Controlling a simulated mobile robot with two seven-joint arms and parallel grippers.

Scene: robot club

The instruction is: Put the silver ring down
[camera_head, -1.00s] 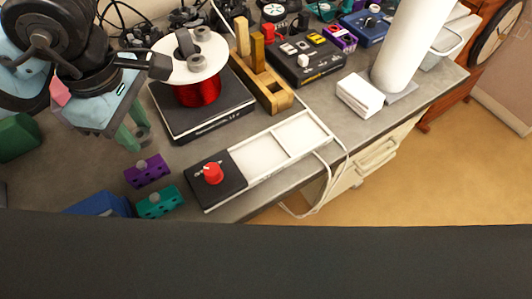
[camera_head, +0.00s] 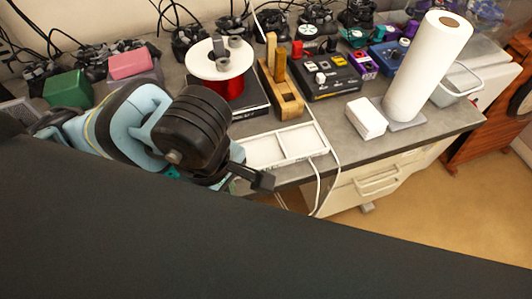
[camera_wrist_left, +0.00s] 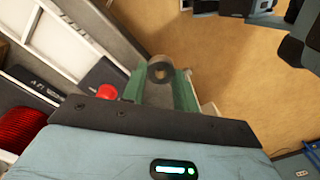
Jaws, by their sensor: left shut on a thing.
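The silver ring (camera_wrist_left: 160,68) is in the left wrist view, a short grey ring with a dark hole. My left gripper (camera_wrist_left: 160,85) is shut on it, one green finger on each side, close to the tips. Behind the ring the tan floor shows, past the table edge; its height over the table I cannot tell. Other grey ring-like pieces (camera_head: 235,41) sit on the red wire spool (camera_head: 229,86). My right gripper is not in view.
The wooden holder (camera_head: 289,105), a white block (camera_head: 366,117) and a paper roll (camera_head: 425,70) stand behind and right. Bare tabletop (camera_head: 335,133) lies between tray and block.

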